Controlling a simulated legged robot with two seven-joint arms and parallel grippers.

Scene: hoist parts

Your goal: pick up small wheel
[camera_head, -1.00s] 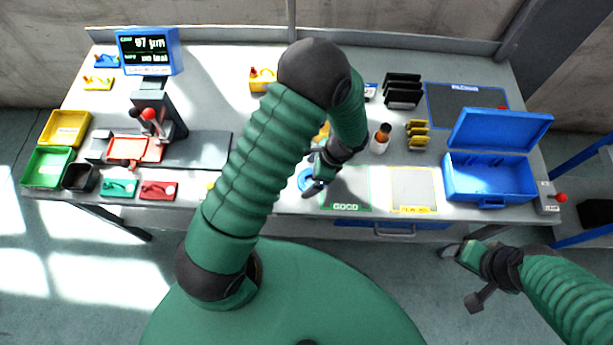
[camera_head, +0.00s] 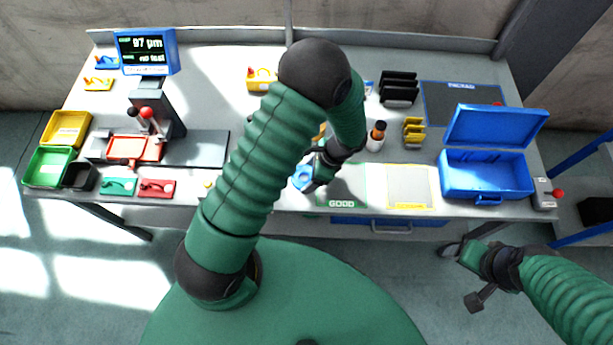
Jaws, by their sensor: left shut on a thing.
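My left gripper (camera_head: 313,184) reaches down over the front middle of the workbench and is shut on a small part. The fingers and the arm hide this part, so I cannot make out its shape. A blue piece (camera_head: 301,177) shows just left of the fingers; I cannot tell whether they touch it. No small wheel can be clearly made out. My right gripper (camera_head: 463,262) hangs in front of the bench at the lower right, away from the parts, and its jaw opening is unclear.
The green-outlined GOOD area (camera_head: 342,196) and a yellow-outlined area (camera_head: 408,187) lie right of the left gripper. A bottle (camera_head: 375,138) stands behind them. An open blue case (camera_head: 487,175) is at the right. A press (camera_head: 160,112) and bins (camera_head: 48,166) are at the left.

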